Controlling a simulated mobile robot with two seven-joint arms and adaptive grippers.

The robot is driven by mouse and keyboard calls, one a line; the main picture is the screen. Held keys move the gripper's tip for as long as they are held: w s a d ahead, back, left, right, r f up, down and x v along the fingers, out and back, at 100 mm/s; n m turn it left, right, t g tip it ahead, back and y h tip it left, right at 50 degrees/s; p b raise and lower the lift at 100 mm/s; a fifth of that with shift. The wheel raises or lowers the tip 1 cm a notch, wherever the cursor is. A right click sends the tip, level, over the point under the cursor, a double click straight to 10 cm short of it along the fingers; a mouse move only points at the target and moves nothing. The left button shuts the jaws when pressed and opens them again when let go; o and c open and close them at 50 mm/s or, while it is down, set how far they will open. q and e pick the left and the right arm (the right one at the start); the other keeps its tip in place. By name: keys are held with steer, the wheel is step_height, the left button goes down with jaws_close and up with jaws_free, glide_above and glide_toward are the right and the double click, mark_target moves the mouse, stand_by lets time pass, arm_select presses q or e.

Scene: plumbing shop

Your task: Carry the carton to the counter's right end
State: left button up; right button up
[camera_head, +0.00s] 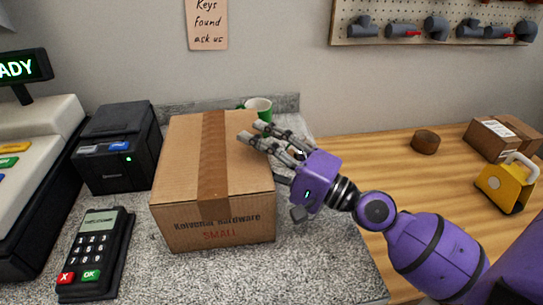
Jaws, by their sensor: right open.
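The carton (195,150) is a brown cardboard box, taped shut along the top, with "SMALL" printed in red on its front. It sits upright on the grey speckled counter (330,273). My right gripper (250,135) is open at the carton's right side, its fingers reaching over the top right edge. I cannot tell whether the fingers touch the carton. My left gripper is not in view.
A card terminal (97,250), a black printer (118,150) and a cash register (40,150) stand left of the carton. A green and white mug (259,107) is behind it.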

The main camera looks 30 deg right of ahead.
arm_select(q)
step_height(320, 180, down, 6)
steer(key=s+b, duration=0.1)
steer(key=b, duration=0.6)
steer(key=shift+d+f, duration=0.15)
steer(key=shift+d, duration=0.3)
arm_select(e)
steer(key=v, duration=1.1)
steer(key=shift+s+d, duration=0.15)
steer(key=shift+s, duration=0.15)
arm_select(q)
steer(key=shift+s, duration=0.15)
arm_select(e)
steer(key=shift+f, duration=0.1)
